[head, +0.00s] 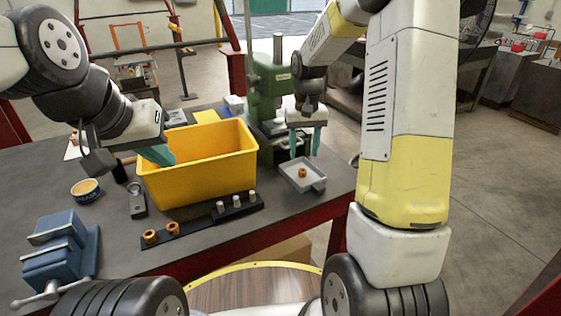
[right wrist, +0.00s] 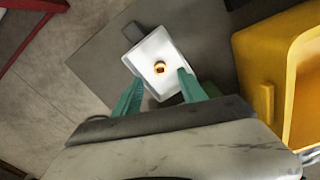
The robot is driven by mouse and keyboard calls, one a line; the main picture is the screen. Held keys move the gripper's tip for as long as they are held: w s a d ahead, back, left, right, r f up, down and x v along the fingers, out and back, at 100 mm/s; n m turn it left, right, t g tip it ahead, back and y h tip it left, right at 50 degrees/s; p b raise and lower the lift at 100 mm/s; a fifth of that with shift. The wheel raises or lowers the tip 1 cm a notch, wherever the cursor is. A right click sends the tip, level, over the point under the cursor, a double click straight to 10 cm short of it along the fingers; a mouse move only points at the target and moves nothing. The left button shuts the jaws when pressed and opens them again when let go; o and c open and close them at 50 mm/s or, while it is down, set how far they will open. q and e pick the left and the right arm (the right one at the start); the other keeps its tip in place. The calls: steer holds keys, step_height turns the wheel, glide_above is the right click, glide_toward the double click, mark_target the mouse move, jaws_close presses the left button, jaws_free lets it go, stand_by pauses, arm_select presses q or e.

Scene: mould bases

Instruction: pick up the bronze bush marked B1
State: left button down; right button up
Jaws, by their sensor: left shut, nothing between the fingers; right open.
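A small bronze bush (head: 302,173) sits in a shallow light grey tray (head: 313,187) near the right end of the table; no marking on it is readable. It also shows in the right wrist view (right wrist: 160,66). My right gripper (head: 304,152) is open and empty above the tray, fingers pointing down, apart from the bush. In the right wrist view the right gripper's fingertips (right wrist: 160,80) are on either side below the bush. Two more bronze bushes (head: 151,236) (head: 172,228) stand on a dark strip at the front. My left gripper (head: 158,154) is shut and empty beside the yellow bin's left rim.
A large yellow bin (head: 205,178) stands mid-table. A dark rack with several pale pins (head: 236,204) lies in front of it. A blue vice (head: 58,252) is at front left, with a round tin (head: 86,190) behind. A green press (head: 268,95) stands behind the tray.

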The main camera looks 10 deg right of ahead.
mark_target(302, 176)
steer(key=f, duration=0.7)
steer(key=shift+w+f, duration=0.15)
steer(key=shift+w, duration=0.15)
jaws_close()
